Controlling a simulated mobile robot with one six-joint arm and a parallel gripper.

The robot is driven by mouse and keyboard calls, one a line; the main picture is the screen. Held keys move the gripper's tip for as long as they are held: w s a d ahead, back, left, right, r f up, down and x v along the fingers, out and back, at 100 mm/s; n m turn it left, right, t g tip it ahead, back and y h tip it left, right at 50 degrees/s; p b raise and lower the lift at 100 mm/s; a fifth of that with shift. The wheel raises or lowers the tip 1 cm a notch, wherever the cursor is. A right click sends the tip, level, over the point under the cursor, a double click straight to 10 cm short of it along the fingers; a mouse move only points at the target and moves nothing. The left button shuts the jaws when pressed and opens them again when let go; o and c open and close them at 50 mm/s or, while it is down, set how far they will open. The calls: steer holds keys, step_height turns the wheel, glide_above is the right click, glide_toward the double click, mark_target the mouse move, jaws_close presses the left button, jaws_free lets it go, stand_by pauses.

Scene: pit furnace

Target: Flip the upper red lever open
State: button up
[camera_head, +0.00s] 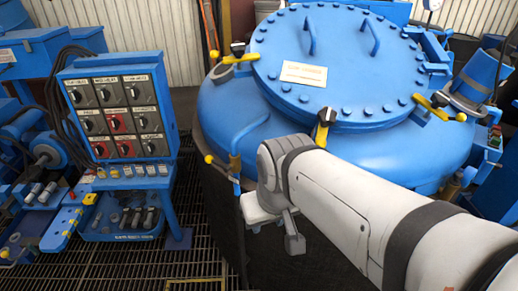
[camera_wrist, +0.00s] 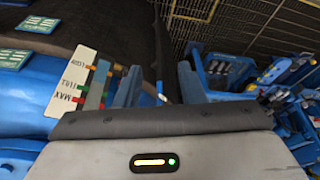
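I cannot make out an upper red lever for sure in either view. In the wrist view, a pale scale plate (camera_wrist: 76,78) marked FULL and MAX stands at left, with small red, orange and green marks or pointers along it. A small red part (camera_head: 494,131) sits above a green one at the right edge of the head view; its shape is too small to tell. My gripper (camera_wrist: 157,82) has its two fingers apart, with nothing between them in its grasp. In the head view, my gripper (camera_head: 270,213) hangs in front of the furnace's lower left side, its fingers partly hidden.
The round blue furnace (camera_head: 230,110) has a bolted lid (camera_head: 345,60) and yellow-handled clamps. A blue control panel (camera_head: 118,108) with black and red rotary switches stands at left. Dark floor grating (camera_head: 125,262) lies between them.

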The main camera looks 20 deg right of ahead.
steer(key=shift+s+a, duration=0.1)
steer(key=shift+a, duration=0.05)
steer(key=w+d+f+n+g+h+b, duration=0.1)
steer(key=w+d+f+n+g+h, duration=0.3)
steer(key=w, duration=0.3)
steer(key=w+d+f+n+g+h+b, duration=0.1)
steer(key=w+d+f+n+g+h, duration=0.2)
steer(key=w+d+n+h, duration=0.25)
steer(key=w+a+f+n+t+h, duration=0.1)
steer(key=w+f+n+h, duration=0.25)
steer(key=w, duration=0.35)
steer(key=w+a+f+n+t+h, duration=0.1)
steer(key=w+f+n+h, duration=0.2)
steer(key=w+h, duration=0.35)
steer(key=shift+y, duration=0.75)
steer(key=d+p, duration=0.1)
steer(key=d, duration=0.6)
steer(key=shift+w+f+p, duration=0.1)
steer(key=shift+w+p, duration=0.05)
steer(key=shift+p, duration=0.25)
steer(key=shift+c, duration=0.6)
